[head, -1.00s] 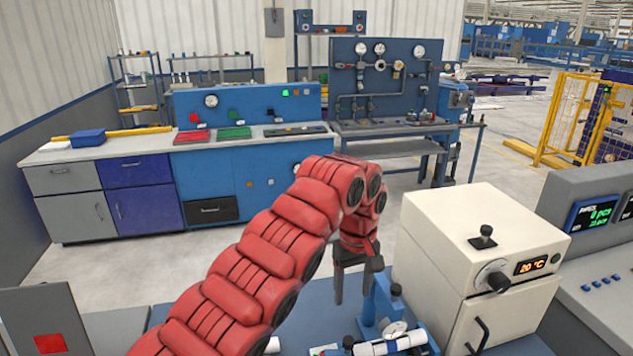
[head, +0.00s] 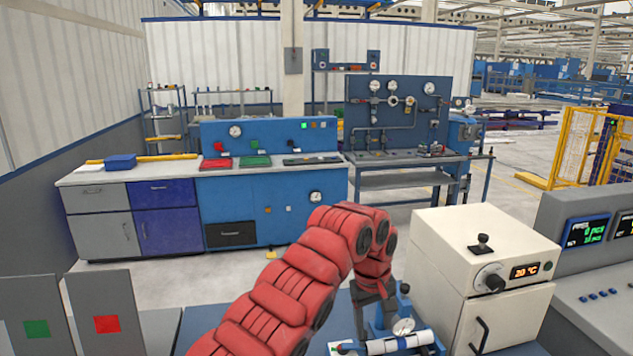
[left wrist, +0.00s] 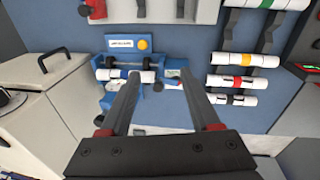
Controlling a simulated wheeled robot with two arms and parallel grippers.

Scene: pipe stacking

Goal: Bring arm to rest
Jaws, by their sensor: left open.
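My left arm comes in from below in the head view, and its gripper (head: 372,308) points down beside a blue fixture with a round gauge (head: 404,327). In the left wrist view the two fingers (left wrist: 160,76) are apart with nothing held between them. A white pipe with a blue band (left wrist: 118,75) lies across the blue fixture (left wrist: 150,116) beyond the fingers. A white pipe (head: 397,344) also shows at the fixture in the head view. My right gripper is in neither view.
A cream oven (head: 480,270) stands close on the right of the gripper. The left wrist view shows a rack with several banded white pipes (left wrist: 230,81). A grey console (head: 590,260) is at the right, and a long workbench (head: 130,210) stands behind.

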